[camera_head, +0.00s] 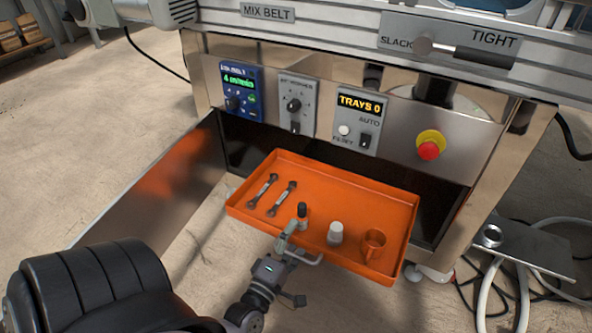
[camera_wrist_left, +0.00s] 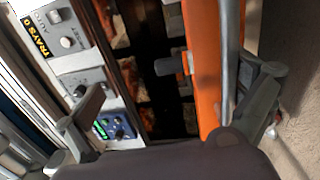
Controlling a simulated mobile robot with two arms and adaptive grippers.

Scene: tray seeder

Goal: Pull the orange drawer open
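The orange drawer (camera_head: 330,190) stands out from the metal cabinet in the head view, holding two small wrenches, a black-capped bottle, a white-topped bottle and an orange cup. A pale metal handle (camera_head: 308,260) shows at its front edge. My left gripper (camera_head: 290,265) is at the handle, with one finger reaching up by the drawer's front rim. In the left wrist view, its fingers are spread wide, with the drawer's orange front wall (camera_wrist_left: 203,75) and the handle bar (camera_wrist_left: 229,60) between them. I cannot tell whether they touch the handle. My right gripper is not in view.
A metal door panel (camera_head: 160,185) stands open left of the drawer. The control panel above has a red stop button (camera_head: 430,147). White hoses (camera_head: 490,285) and a metal plate (camera_head: 520,245) lie at the right. Bare floor shows at the left.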

